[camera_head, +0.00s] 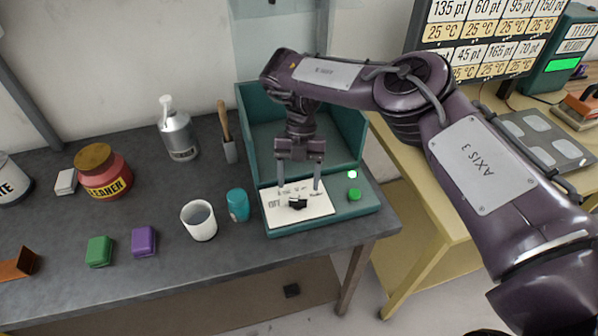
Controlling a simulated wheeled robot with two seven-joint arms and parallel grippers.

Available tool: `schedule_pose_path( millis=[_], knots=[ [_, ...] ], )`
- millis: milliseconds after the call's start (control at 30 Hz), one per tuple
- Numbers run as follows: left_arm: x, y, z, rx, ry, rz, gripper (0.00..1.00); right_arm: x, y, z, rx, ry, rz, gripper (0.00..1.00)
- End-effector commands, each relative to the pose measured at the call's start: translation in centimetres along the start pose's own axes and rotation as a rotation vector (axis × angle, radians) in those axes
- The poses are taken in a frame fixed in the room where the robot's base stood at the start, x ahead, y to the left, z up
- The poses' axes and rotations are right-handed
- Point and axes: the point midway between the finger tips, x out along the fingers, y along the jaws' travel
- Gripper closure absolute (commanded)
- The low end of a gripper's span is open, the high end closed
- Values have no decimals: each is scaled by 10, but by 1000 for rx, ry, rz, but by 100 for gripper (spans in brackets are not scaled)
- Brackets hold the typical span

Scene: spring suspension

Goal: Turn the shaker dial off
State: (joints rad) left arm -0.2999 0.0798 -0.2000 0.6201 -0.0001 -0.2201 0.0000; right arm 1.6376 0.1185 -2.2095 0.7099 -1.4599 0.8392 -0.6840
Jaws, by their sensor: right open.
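The shaker (354,125) is a teal box with raised walls at the back of the dark table. Its front panel has a white label plate (312,211) with a black dial (297,203) on it. To the right of the plate are a green button (354,194) and a lit green lamp (352,174). My right gripper (300,189) points down over the plate, open, with one finger on each side above the dial. I cannot tell whether the fingers touch the dial. The dial's exact setting is too small to read. My left gripper is not in view.
Left of the shaker stand a teal cup (237,205), a white cup (199,221), a grey bottle (178,135) and a red cleaner jar (103,175). Green (99,251) and purple (144,241) blocks lie nearer the front. A yellow table (420,215) stands at right.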

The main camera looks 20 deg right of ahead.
Motion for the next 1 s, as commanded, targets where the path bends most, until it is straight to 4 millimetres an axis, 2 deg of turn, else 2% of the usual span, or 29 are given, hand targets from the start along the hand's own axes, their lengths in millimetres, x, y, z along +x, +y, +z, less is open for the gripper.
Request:
schedule_pose_path(
  millis=[100,300,1000],
  knots=[
    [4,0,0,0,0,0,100,-14,0,1,-1,-4,-2,36],
    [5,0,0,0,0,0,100,-26,0,0,0,-2,-1,36],
    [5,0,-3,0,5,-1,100,-27,0,0,0,0,1,36]
  ],
)
